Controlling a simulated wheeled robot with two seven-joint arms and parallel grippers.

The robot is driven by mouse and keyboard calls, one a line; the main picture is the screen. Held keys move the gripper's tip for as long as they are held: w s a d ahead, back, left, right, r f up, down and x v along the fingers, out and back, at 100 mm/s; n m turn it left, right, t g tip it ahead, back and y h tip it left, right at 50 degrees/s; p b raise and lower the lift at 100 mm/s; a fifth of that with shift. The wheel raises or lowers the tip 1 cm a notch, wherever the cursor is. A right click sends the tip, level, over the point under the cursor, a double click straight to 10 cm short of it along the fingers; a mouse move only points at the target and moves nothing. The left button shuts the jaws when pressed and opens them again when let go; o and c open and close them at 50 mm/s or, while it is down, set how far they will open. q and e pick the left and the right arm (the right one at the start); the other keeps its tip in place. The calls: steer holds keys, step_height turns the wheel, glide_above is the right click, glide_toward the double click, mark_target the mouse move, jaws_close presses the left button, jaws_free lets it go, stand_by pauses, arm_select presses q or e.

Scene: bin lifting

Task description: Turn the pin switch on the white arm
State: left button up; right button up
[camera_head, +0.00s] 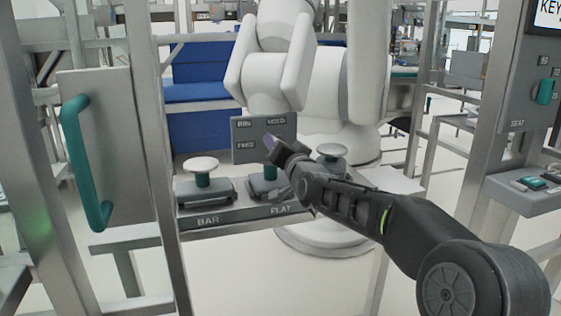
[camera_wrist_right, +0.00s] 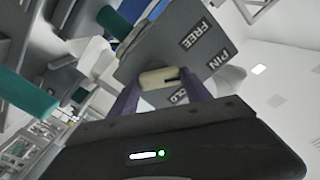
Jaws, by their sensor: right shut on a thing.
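The grey switch panel (camera_head: 240,140) stands in front of the white arm (camera_head: 268,75) in the head view, with PIN and FREE among its labels. My right gripper (camera_head: 274,145) reaches in from the right and covers the lower right of the panel. In the right wrist view the panel (camera_wrist_right: 148,52) is tilted, and a beige pin switch knob (camera_wrist_right: 158,77) sits between the purple fingertips of my right gripper (camera_wrist_right: 162,84), which is shut on it. One label is partly hidden behind the gripper. My left gripper is not in view.
Below the panel is a shelf (camera_head: 235,218) marked BAR and FLAT, holding white-topped stands (camera_head: 201,165). A teal handle (camera_head: 88,165) is on a door at left. Metal posts frame the opening. A control box with a teal knob (camera_head: 545,91) is at right.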

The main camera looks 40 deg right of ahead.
arm_select(q)
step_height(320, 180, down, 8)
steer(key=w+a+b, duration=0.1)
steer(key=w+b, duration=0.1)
steer(key=b, duration=0.4)
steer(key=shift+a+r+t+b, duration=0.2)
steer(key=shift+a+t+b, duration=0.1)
arm_select(e)
steer(key=shift+d+m, duration=0.2)
steer(key=shift+m, duration=5.3)
steer(key=o, duration=1.4)
steer(key=shift+s, duration=0.1)
steer(key=shift+c, duration=0.2)
